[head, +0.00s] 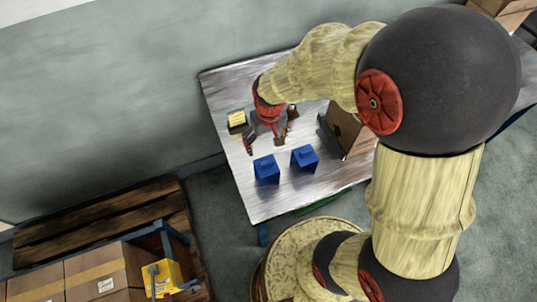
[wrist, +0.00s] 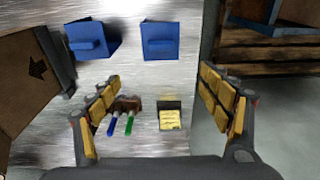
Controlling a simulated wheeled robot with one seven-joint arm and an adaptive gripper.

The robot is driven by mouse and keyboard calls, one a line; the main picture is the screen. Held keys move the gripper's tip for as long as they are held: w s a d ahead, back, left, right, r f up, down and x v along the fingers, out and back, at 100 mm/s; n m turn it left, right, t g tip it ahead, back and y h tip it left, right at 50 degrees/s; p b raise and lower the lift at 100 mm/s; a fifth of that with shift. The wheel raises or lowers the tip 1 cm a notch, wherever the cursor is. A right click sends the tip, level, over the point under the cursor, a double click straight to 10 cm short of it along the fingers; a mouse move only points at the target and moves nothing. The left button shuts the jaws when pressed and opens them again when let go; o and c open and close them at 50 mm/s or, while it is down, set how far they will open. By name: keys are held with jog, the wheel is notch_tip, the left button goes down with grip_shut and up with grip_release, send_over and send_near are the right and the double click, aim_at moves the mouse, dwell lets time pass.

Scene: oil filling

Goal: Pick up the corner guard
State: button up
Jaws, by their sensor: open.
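Two blue angled pieces, which look like corner guards, stand on the table. In the head view one corner guard (head: 266,169) is at the left and the other (head: 304,157) is to its right. In the wrist view the first is straight ahead (wrist: 160,42) and the second is at the left (wrist: 91,39). Each has a small raised block on it. My gripper (head: 266,141) is over the table, behind the guards in the head view. Its yellow-padded fingers (wrist: 160,84) are wide apart in the wrist view, with nothing held between them.
A tray of yellow notes (wrist: 170,116) and a brown holder with blue and green pens (wrist: 128,104) are below my gripper. A cardboard box (wrist: 28,80) in a dark stand is beside the guards. The metallic table (head: 228,92) is otherwise mostly clear. A wooden pallet (head: 95,222) stands off the table.

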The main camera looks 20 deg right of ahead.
jog(key=g+p, duration=0.1)
jog(key=p, duration=0.3)
send_over(267, 162)
jog(key=f, duration=0.4)
jog(key=shift+w+f, duration=0.1)
jog(key=shift+w, duration=0.25)
jog(key=f, duration=0.8)
jog(key=shift+s+f+p, duration=0.2)
jog(key=shift+s+p, duration=0.05)
jog(key=shift+p, duration=0.05)
jog(key=shift+c, duration=0.5)
